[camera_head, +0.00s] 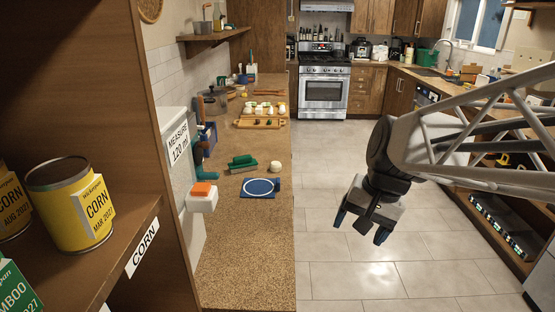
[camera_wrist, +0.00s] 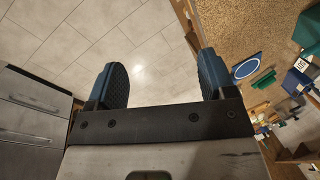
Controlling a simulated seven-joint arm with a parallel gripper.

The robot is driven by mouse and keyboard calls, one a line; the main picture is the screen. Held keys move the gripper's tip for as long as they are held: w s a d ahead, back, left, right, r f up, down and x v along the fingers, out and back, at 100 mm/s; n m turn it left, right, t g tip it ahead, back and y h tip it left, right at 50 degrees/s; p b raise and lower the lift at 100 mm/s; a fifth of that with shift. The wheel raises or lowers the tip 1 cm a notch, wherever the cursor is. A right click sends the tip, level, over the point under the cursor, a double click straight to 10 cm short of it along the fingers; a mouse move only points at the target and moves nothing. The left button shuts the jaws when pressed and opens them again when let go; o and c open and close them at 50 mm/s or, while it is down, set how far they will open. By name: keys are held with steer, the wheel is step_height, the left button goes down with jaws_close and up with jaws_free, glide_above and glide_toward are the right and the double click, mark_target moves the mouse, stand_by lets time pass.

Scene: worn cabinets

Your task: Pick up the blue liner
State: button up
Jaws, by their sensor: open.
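The blue liner, a flat blue square with a white ring on it (camera_head: 245,192), lies on the speckled counter. It also shows right of my fingers in the wrist view (camera_wrist: 236,74). My gripper (camera_head: 361,226) is open and empty, over the floor to the right of the counter. In the wrist view its two dark blue fingers (camera_wrist: 162,75) are spread wide, with only floor tiles between them. The liner is well apart from the fingers.
Behind the liner lie green blocks (camera_head: 241,163) and a small pale round object (camera_head: 275,167). A white box with an orange top (camera_head: 203,198) stands left of it. The counter's front part (camera_head: 245,265) is clear. A shelf with a corn can (camera_head: 70,210) fills the left.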

steer(key=w+a+m+g+y, duration=0.1)
steer(key=w+a+m+y, duration=0.2)
steer(key=w, duration=0.9)
steer(key=m+y, duration=0.8)
steer(key=m, duration=0.3)
glide_toward(279, 180)
steer(key=x, duration=0.3)
steer(key=shift+a, duration=0.1)
steer(key=shift+x, duration=1.25)
steer(key=shift+x, duration=2.6)
